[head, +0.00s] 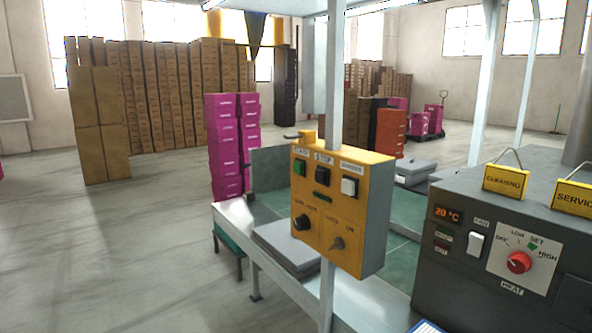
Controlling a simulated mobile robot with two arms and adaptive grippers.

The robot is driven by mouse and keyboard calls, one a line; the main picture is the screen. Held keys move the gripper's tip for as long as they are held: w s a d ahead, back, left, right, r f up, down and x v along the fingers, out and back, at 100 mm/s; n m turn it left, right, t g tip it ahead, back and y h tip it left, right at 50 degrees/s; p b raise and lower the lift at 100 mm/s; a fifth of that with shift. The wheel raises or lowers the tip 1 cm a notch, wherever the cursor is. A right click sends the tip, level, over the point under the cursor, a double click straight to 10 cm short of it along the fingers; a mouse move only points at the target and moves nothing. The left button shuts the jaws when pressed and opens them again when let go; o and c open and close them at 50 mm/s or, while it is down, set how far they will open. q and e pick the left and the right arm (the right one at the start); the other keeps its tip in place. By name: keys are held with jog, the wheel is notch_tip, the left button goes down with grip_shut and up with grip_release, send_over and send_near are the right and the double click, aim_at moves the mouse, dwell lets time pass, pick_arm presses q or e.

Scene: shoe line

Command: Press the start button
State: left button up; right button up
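A yellow control box (340,215) is fixed to a grey post in the middle of the head view. On its front, a green button (299,167) sits at the upper left under a small label that is hard to read. A dark button (322,175) labelled STOP is beside it, and a white button (348,186) is to the right. Below are a small green indicator, a black knob (301,222) and a toggle switch (338,242). Neither of my grippers is in view.
A dark machine (470,291) with a red heat knob and yellow signs stands at the right. Pink boxes (224,150) and brown carton stacks stand farther back. The floor at left is clear.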

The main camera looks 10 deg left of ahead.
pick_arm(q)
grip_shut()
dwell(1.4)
